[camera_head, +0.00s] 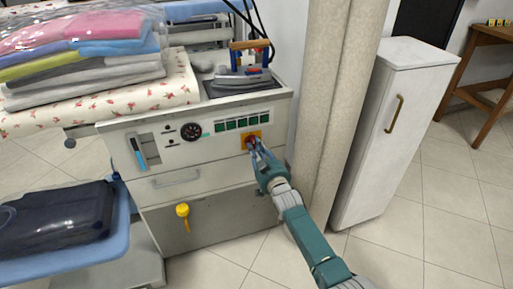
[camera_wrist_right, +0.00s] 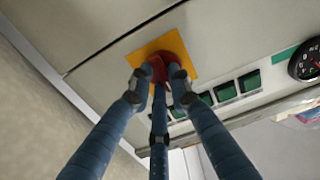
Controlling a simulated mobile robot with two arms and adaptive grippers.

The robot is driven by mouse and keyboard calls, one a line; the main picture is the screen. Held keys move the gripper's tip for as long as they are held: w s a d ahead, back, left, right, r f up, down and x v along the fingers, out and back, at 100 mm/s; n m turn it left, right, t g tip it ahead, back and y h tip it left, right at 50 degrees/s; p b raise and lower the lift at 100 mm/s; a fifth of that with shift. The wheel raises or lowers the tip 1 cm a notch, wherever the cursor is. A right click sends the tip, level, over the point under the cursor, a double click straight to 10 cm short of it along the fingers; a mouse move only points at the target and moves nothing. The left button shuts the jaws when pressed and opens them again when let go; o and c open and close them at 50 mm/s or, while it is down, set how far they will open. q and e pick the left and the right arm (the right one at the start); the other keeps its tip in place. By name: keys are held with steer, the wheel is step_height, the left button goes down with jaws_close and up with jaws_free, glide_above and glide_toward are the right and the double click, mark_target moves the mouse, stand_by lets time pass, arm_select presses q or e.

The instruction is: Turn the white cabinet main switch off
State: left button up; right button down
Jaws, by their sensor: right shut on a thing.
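The white cabinet (camera_head: 222,180) stands in the middle of the head view, its front panel facing me. The main switch is a red knob (camera_head: 250,137) on a yellow square plate (camera_head: 244,142) at the panel's upper right. In the right wrist view the red knob (camera_wrist_right: 160,62) sits on the yellow plate (camera_wrist_right: 184,43), partly hidden by the fingers. My right gripper (camera_head: 255,146) is shut on the red knob, its fingers around it; they also show in the right wrist view (camera_wrist_right: 158,80). The knob's exact angle is hard to tell. My left gripper is not in view.
The panel also holds a black gauge (camera_head: 191,131), green buttons (camera_head: 236,123) and a blue-handled slot (camera_head: 138,151). An iron (camera_head: 243,76) rests on top. A beige column (camera_head: 335,100) and narrow white locker (camera_head: 388,135) stand close on the right. A yellow valve handle (camera_head: 183,211) hangs below.

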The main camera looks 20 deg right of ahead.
steer(key=shift+f, duration=0.15)
steer(key=c, duration=1.6)
jaws_free()
steer(key=shift+s, duration=0.1)
steer(key=s, duration=1.2)
steer(key=shift+d, duration=0.2)
